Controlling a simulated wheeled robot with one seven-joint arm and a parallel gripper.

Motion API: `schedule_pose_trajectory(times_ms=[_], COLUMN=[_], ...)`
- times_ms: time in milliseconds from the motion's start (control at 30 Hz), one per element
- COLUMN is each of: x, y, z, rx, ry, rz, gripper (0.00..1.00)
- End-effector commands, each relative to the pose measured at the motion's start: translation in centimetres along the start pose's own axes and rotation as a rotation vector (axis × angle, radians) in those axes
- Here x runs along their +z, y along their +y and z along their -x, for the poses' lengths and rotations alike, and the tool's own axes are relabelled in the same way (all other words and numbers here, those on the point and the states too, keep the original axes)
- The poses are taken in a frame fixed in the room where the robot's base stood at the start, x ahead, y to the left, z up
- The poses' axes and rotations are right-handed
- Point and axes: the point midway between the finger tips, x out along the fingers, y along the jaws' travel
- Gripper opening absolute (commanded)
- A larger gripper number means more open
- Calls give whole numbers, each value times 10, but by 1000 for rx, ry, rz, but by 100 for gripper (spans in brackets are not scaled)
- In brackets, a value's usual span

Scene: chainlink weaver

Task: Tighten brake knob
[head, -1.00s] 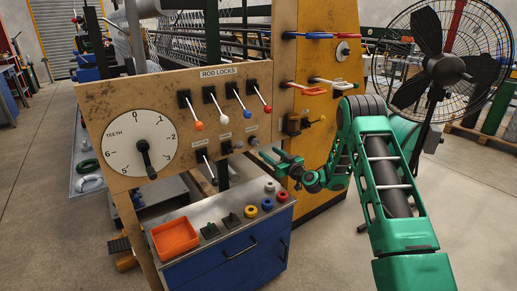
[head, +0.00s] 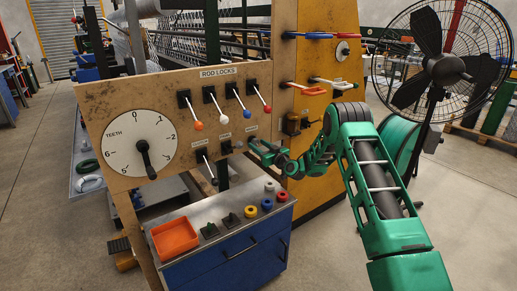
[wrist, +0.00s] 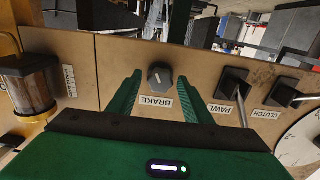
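The brake knob (wrist: 160,76) is a dark round knob with a pale pointer line, on the tan panel above its upside-down BRAKE label in the wrist view. My gripper (wrist: 159,80) is open, with one green finger on each side of the knob in that picture. Gaps show between the knob and both fingers; whether the tips reach the panel I cannot tell. In the head view my gripper (head: 262,152) is close to the right part of the panel and hides most of the knob.
The PAWL lever (wrist: 233,88) and CLUTCH lever (wrist: 284,92) stick out beside the knob. An amber-glass fitting (wrist: 28,82) is on the other side.

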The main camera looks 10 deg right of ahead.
Motion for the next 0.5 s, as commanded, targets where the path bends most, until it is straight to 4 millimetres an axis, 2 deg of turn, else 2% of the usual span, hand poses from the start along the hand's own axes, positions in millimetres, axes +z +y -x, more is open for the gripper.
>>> schedule_pose_trajectory(times_ms=[33,133,500], x=[0,0,0], y=[0,0,2], z=[0,0,1], rx=[0,0,3], ry=[0,0,-1], rz=[0,0,-41], gripper=[32,8,8])
